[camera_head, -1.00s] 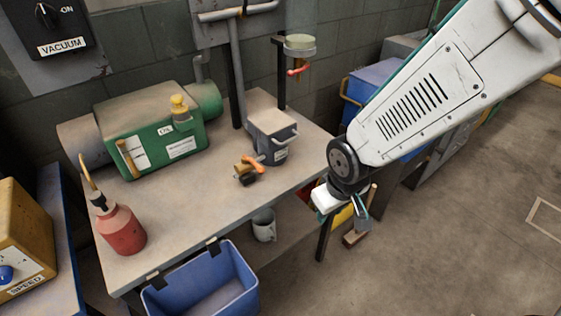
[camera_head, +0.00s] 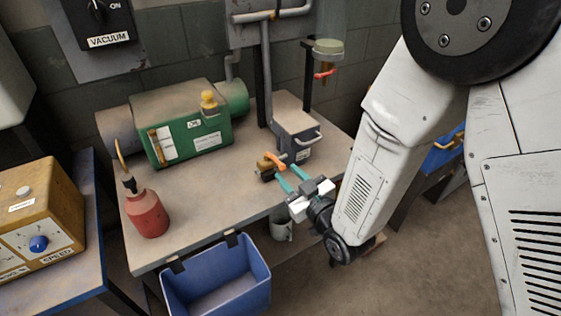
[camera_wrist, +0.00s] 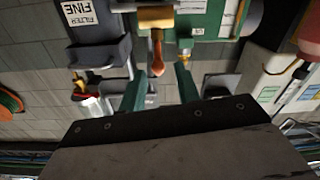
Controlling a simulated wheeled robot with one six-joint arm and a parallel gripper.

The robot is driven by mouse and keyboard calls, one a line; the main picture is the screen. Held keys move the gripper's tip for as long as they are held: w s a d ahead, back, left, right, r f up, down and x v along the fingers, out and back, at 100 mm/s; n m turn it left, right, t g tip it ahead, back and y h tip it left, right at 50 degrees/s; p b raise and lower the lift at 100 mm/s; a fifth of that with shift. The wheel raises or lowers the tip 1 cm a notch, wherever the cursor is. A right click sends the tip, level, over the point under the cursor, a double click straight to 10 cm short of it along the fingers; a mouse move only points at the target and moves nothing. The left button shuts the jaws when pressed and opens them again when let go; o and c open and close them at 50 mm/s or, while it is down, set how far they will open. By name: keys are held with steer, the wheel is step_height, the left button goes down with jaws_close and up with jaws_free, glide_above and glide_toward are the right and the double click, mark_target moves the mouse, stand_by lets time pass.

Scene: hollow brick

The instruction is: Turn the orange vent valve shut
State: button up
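In the wrist view, the orange handle (camera_wrist: 157,57) hangs from the brass fitting (camera_wrist: 155,18) between the lines of the spread fingers (camera_wrist: 159,72). Neither finger appears to touch it. I cannot tell how deep the handle lies between the fingertips.
A green pump (camera_head: 188,138) and a red oil bottle (camera_head: 148,213) stand on the bench (camera_head: 195,215). A blue bin (camera_head: 218,280) hangs at the front edge; a mug (camera_head: 281,226) is below. A red-orange lever (camera_head: 325,74) is on the post behind.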

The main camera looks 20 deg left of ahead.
mark_target(278, 161)
steer(key=x, duration=0.7)
steer(key=shift+w, duration=0.2)
jaws_close()
steer(key=shift+d+f, duration=0.1)
steer(key=shift+d, duration=0.2)
